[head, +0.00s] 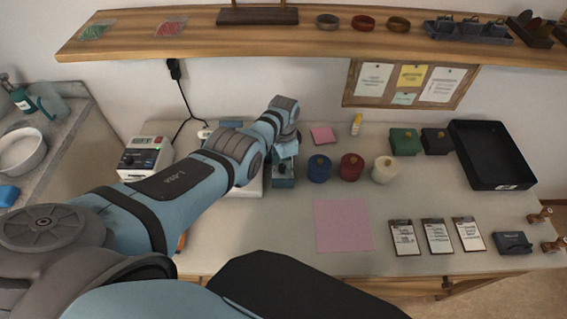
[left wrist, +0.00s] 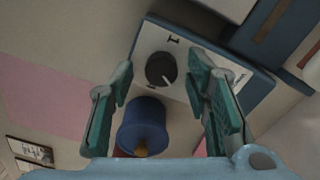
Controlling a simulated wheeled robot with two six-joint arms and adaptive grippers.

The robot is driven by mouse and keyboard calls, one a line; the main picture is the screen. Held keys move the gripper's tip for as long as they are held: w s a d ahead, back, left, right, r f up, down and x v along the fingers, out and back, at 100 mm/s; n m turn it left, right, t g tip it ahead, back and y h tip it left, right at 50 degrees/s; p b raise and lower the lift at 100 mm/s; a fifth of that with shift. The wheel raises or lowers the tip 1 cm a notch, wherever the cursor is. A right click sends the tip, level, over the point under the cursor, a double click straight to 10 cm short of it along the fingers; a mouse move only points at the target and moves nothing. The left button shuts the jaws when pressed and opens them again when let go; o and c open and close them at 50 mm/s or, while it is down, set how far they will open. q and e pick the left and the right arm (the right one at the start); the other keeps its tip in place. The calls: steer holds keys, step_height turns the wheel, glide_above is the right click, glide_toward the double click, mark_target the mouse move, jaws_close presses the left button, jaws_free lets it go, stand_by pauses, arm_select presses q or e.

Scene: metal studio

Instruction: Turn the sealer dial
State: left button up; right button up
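The sealer (left wrist: 262,82) has a blue body and a pale panel. On the panel is a round black dial (left wrist: 161,70) with a white pointer line and printed marks around it. In the head view the sealer (head: 283,181) stands on the bench, partly hidden by my left arm, left of the blue jar. My left gripper (head: 286,152) is over it, pointing down. In the left wrist view its two green-padded fingers (left wrist: 160,68) are apart, with the dial between them in the picture and a gap on both sides. I see no contact with the dial. My right gripper is not in view.
A blue jar (head: 319,170), a red jar (head: 351,168) and a cream jar (head: 384,171) stand right of the sealer. A pink sheet (head: 343,225) and clipboards (head: 437,235) lie in front. A black tray (head: 515,150) is at the right. A shelf (head: 300,38) runs above.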

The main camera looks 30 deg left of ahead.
mark_target(284, 166)
arm_select(q)
step_height(284, 166, up, 12)
stand_by(0.5)
stand_by(0.3)
